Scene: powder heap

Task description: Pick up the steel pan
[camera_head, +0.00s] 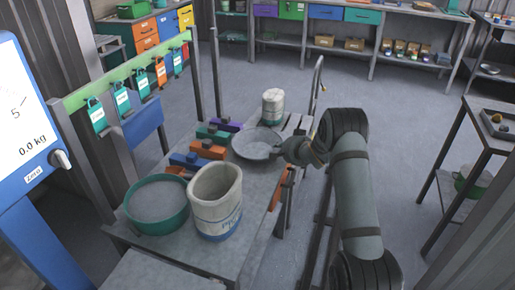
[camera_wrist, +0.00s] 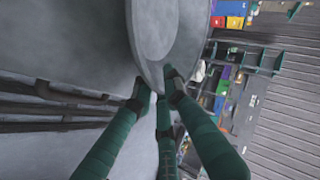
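The steel pan (camera_head: 257,144) is a shallow, round grey dish on the grey bench, near its right edge. My gripper (camera_head: 283,153) is at the pan's right rim, with my arm reaching in from the right. In the wrist view the pan (camera_wrist: 153,30) fills the top middle. The green fingers of my gripper (camera_wrist: 157,90) come together close around the near rim. Whether they press on it from both sides is not clear. In the head view the fingertips are too small to make out.
A white bucket (camera_head: 216,203) and a green-rimmed round sieve (camera_head: 157,203) stand at the bench's front. A white canister (camera_head: 272,106) stands behind the pan. Orange (camera_head: 208,149), blue, green and purple blocks lie left of the pan. A thin bent pole (camera_head: 316,85) rises behind my gripper.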

